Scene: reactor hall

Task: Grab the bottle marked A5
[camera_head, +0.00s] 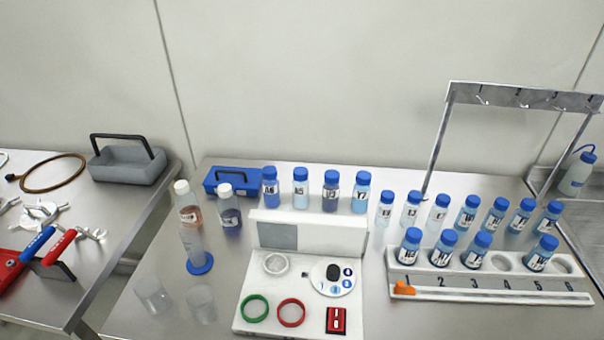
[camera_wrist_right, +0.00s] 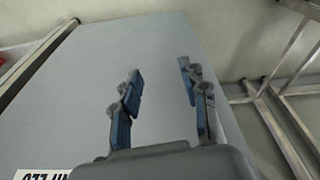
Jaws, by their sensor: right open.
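The bottle marked A5 (camera_head: 301,188) stands upright in the back row on the table in the head view. It has a blue cap, and its body looks pale blue. A darker blue bottle (camera_head: 270,187) stands to its left and a dark bottle marked with an unclear label (camera_head: 331,191) to its right. My right gripper (camera_wrist_right: 155,83) shows only in the right wrist view. Its two blue-padded fingers are apart with nothing between them. No bottle shows in that view. My left gripper is in neither view.
A white device (camera_head: 247,290) stands in front of the bottle row. A white numbered rack (camera_head: 460,293) with several bottles is at the right, below a metal frame (camera_head: 520,95). Glass beakers (camera_head: 201,304) stand front left. A blue box (camera_head: 226,181) is behind.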

